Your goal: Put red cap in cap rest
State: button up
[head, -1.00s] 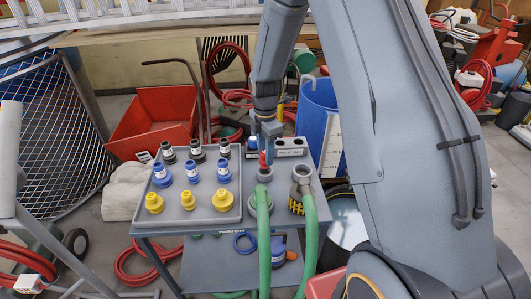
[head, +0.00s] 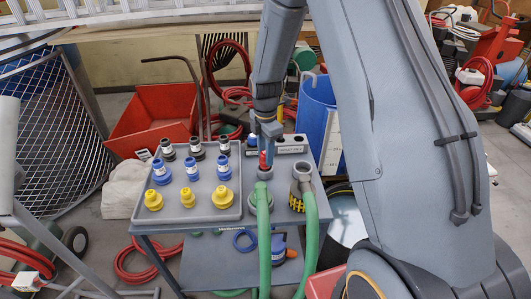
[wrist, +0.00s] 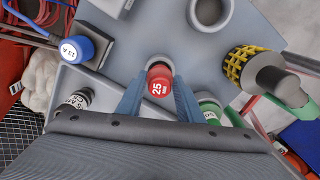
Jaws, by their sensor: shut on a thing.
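The red cap (wrist: 159,80) is between the two blue-grey fingers of my gripper (wrist: 158,97) in the wrist view. Its white marking faces the camera. In the head view the red cap (head: 263,161) shows below my gripper (head: 267,150), at a grey round collar (head: 264,174) above a green hose. I cannot tell whether the cap touches that collar. My gripper is shut on the cap. A grey labelled block with dark round openings (head: 291,148), perhaps the cap rest, stands just behind and right. Its label is too small to read.
A grey tray (head: 180,222) holds several yellow, blue and black fittings on the left. A yellow-black coupling (head: 299,188) with a green hose stands on the right. A blue barrel (head: 318,115) stands behind.

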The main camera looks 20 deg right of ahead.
jog(key=shift+f+b, duration=0.55)
jog(key=shift+f, duration=0.8)
jog(key=o, duration=1.1)
notch_tip(320, 180, up, 6)
jog(key=shift+r+b, duration=0.15)
jog(key=shift+b, duration=0.55)
jog(key=shift+r, duration=0.8)
jog(key=shift+s, duration=0.15)
jog(key=s+r+m, duration=0.1)
jog(key=s+m, duration=0.6)
jog(key=s+r+m, duration=0.2)
jog(key=s+m, duration=0.5)
jog(key=s, duration=0.1)
jog(key=s+r+m, duration=0.2)
jog(key=s+m, duration=0.4)
jog(key=s, duration=0.2)
jog(key=shift+a+m+t, duration=0.1)
jog(key=shift+m+t, duration=0.3)
